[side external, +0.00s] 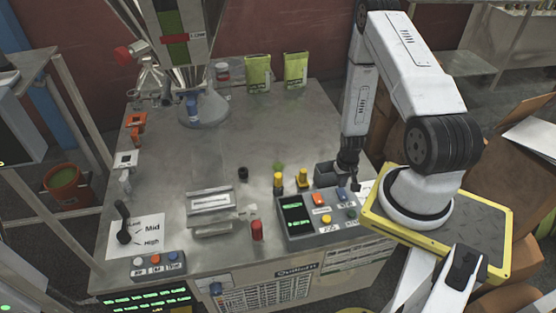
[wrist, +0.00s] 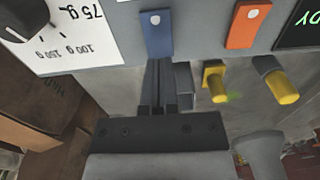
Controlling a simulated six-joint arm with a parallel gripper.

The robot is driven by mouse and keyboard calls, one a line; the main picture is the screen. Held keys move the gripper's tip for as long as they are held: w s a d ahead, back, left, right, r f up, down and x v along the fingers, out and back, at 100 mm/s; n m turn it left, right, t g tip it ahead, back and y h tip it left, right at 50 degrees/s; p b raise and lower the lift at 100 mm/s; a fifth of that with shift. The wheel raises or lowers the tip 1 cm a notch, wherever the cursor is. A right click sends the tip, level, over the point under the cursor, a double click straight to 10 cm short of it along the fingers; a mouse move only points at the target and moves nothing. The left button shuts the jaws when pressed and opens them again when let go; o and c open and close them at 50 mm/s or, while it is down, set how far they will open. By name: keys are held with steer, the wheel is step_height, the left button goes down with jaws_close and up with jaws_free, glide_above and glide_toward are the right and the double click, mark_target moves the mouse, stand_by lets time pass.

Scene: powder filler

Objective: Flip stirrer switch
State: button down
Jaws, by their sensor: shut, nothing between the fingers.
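The control box (side external: 295,231) near the front right of the bench has an orange rocker switch (side external: 318,199) and a blue rocker switch (side external: 342,197). I cannot read which one is labelled stirrer. In the wrist view the blue switch (wrist: 157,33) is straight ahead of my fingers, with the orange switch (wrist: 248,23) to its right. My gripper (wrist: 160,62) is shut and empty, its tips just short of the blue switch's near end; contact cannot be told. In the side view my gripper (side external: 355,186) points down behind the box.
Two yellow-topped posts (side external: 278,181) stand behind the box; they also show right of my fingers in the wrist view (wrist: 216,82). A dial (wrist: 27,18) on a gram scale is left of the blue switch. A red-capped container (side external: 257,230) stands left of the box.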

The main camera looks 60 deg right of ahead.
mark_target(338, 189)
steer(key=shift+f, duration=1.05)
stand_by(0.9)
steer(key=shift+r, duration=3.55)
steer(key=shift+w+a+r, duration=0.1)
steer(key=shift+w+r, duration=0.3)
steer(key=w+a+r+n+t, duration=0.1)
steer(key=w+a+r+n, duration=0.1)
steer(key=w+a+r, duration=0.4)
steer(key=w+a+r+n, duration=0.3)
steer(key=a+r, duration=0.1)
steer(key=r, duration=0.4)
steer(key=s+a+r+n+t, duration=0.1)
steer(key=a+r+n, duration=0.3)
steer(key=a+r, duration=0.6)
steer(key=a, duration=0.3)
steer(key=shift+r+t, duration=0.3)
steer(key=shift+r, duration=0.05)
